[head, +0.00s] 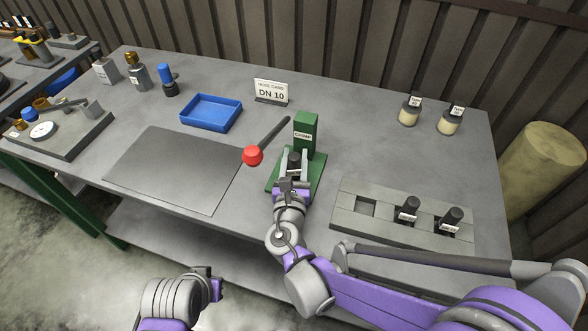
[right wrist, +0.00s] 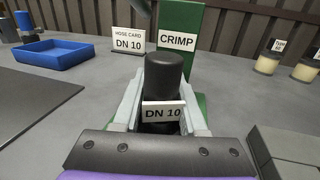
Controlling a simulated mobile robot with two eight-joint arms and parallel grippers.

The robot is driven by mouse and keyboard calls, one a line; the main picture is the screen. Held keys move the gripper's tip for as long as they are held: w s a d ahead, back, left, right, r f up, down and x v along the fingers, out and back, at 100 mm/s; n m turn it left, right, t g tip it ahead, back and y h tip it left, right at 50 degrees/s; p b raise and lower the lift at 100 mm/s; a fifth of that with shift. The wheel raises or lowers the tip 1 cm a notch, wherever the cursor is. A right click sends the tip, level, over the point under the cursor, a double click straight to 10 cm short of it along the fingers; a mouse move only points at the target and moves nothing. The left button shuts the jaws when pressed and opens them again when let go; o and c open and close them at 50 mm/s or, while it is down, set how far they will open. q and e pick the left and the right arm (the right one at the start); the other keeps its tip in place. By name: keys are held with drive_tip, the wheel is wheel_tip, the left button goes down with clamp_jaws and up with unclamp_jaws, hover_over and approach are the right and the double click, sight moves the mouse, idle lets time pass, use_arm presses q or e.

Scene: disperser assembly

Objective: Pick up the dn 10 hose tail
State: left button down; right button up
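I cannot make out for sure which thing is the DN 10 hose tail. My right gripper (head: 293,161) is at the green crimp stand (head: 306,130), its fingers on both sides of a black cylinder (right wrist: 164,76) with a white DN 10 label. The cylinder stands upright in front of the CRIMP post. Whether the fingers press on it is not clear. My left gripper (head: 214,281) is low in front of the bench, away from the parts; its finger gap does not show clearly. A brass-topped grey fitting (head: 136,72) and a blue-topped black fitting (head: 168,82) stand at the back left.
A red-knobbed lever (head: 253,156) sticks out left of the stand. A grey rack (head: 345,222) with two labelled black pieces and an empty square slot lies right. A blue tray (head: 211,115), a DN 10 hose card (head: 271,91) and two cream-coloured jars (head: 409,116) stand behind. The dark mat (head: 175,168) is bare.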

clamp_jaws()
